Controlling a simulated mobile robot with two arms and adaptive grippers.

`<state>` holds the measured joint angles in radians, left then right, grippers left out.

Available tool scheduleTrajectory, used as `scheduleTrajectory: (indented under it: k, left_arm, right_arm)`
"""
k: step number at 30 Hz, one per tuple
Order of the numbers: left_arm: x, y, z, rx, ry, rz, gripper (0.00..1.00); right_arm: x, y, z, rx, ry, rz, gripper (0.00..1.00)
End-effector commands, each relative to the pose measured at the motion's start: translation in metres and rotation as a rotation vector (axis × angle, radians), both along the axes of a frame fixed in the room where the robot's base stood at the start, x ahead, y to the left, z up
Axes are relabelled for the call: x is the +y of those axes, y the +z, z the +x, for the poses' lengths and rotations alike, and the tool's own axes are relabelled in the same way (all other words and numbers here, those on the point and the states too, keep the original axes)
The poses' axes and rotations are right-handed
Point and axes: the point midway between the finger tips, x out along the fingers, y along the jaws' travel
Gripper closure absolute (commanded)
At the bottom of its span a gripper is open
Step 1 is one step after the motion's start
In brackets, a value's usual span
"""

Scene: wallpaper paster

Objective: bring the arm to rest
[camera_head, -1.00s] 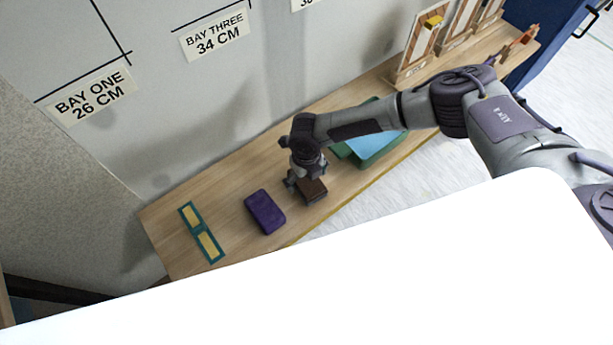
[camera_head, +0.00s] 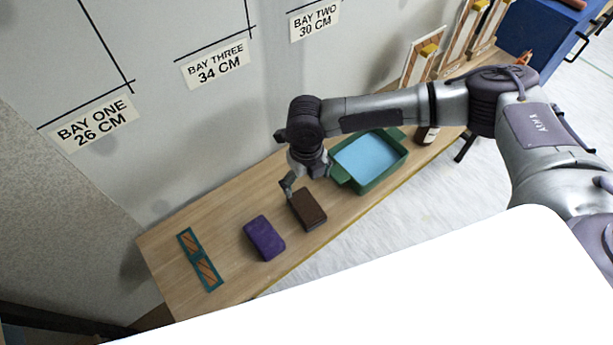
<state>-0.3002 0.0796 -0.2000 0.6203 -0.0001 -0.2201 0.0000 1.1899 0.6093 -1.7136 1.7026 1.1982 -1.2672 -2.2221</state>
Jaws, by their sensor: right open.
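My right arm reaches in from the right, and my right gripper (camera_head: 303,178) hangs open and empty over the bench. It is just behind and above a dark brown block (camera_head: 309,209) lying on the wood. The gripper looks apart from the block, though the exact gap is hard to judge. My left gripper is not in view.
The wooden bench (camera_head: 215,227) runs along the wall. A purple block (camera_head: 264,238) and a teal two-window frame (camera_head: 201,260) lie to the left. A green tray (camera_head: 383,180) with blue contents is right of the gripper. Boards (camera_head: 417,55) stand at the far right end.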

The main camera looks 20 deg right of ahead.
Motion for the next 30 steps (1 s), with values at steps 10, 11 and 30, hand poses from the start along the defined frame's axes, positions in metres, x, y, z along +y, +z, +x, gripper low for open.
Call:
scheduleTrajectory:
  k: [10, 11, 30]
  left_arm:
    - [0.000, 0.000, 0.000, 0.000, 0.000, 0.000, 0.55]
    - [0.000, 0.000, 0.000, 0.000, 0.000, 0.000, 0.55]
    - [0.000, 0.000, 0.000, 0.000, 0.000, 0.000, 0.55]
  right_arm:
    - [0.002, 0.009, -0.002, 0.001, -0.003, 0.005, 0.05]
    - [0.006, 0.008, -0.004, 0.003, -0.007, 0.010, 0.05]
    - [0.145, 0.047, -0.113, 0.236, -1.531, 0.601, 0.05]
